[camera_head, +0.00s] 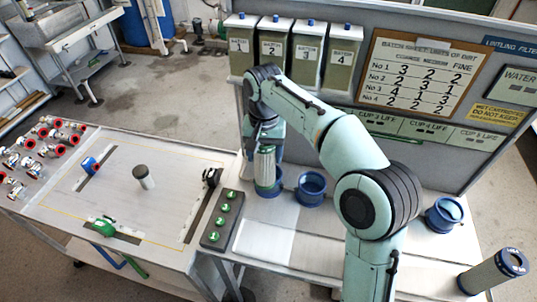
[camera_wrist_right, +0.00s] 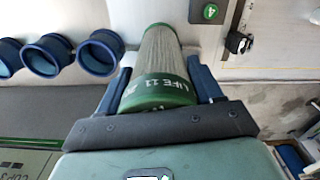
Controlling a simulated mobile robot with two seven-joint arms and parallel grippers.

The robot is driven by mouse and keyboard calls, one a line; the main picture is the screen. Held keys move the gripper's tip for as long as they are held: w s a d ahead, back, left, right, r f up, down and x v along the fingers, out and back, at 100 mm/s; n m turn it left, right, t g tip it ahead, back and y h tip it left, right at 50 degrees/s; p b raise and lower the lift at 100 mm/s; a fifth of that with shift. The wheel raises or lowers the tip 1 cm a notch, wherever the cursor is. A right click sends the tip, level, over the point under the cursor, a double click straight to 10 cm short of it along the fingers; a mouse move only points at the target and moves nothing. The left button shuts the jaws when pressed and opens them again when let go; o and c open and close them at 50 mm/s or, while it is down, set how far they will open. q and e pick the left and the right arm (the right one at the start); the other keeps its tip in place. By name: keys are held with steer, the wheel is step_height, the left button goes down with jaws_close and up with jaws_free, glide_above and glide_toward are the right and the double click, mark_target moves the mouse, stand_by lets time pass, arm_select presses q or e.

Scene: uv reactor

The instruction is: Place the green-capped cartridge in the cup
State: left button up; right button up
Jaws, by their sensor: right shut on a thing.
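The green-capped cartridge (camera_head: 266,170) is upright in my right gripper (camera_head: 265,140), which is shut on it near its top. In the right wrist view the gripper's blue fingers (camera_wrist_right: 163,88) flank the cartridge (camera_wrist_right: 160,55), whose near green cap reads "LIFE 11". In the head view the lower end overlaps a blue cup (camera_head: 274,187) at the left of the row. In the wrist view the lower end lies beside the nearest cup (camera_wrist_right: 101,52), not inside it. Another blue cup (camera_head: 311,188) stands to the right. My left gripper is not in view.
A panel with green buttons (camera_head: 222,219) is left of the cups. A blue cup (camera_head: 445,214) and a blue-capped cartridge (camera_head: 495,272) are at the right. A grey wall panel (camera_head: 400,160) stands behind. A side table (camera_head: 100,205) holds a dark-capped cylinder (camera_head: 143,177).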

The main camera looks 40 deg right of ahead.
arm_select(q)
steer(key=shift+b, duration=0.3)
arm_select(e)
steer(key=w+d+f, duration=0.2)
steer(key=d+f, duration=0.1)
steer(key=f, duration=0.4)
steer(key=shift+w+d, duration=0.15)
steer(key=shift+w, duration=0.15)
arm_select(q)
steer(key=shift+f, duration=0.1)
arm_select(e)
steer(key=shift+f, duration=0.15)
steer(key=o, duration=1.1)
steer(key=shift+o, duration=0.2)
